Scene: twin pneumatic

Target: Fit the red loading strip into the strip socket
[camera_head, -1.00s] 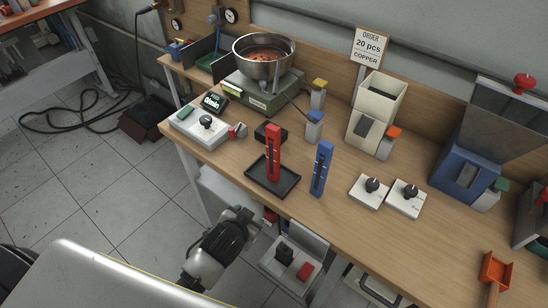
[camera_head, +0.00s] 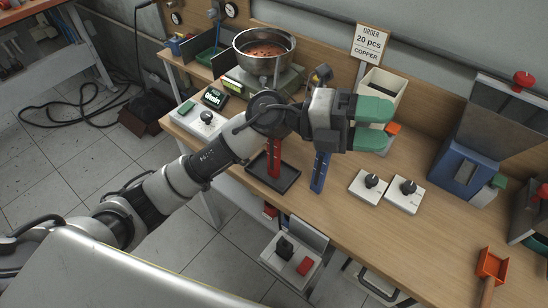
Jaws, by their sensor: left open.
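The red loading strip (camera_head: 274,160) stands upright at the black tray (camera_head: 290,182) on the bench. Its upper part is hidden behind my left arm. My left gripper (camera_head: 374,123) is open, with green finger pads pointing right. It is empty and hangs above the bench, right of the red strip and in front of the beige hopper. A blue strip (camera_head: 320,172) stands upright right of the tray, its top hidden by the gripper. I cannot tell for sure which part is the strip socket. My right gripper does not show.
A metal bowl (camera_head: 263,46) of copper-coloured pieces stands on a green base at the back. The beige hopper (camera_head: 382,86) is behind my gripper. Two white knob boxes (camera_head: 369,187) sit to the right.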

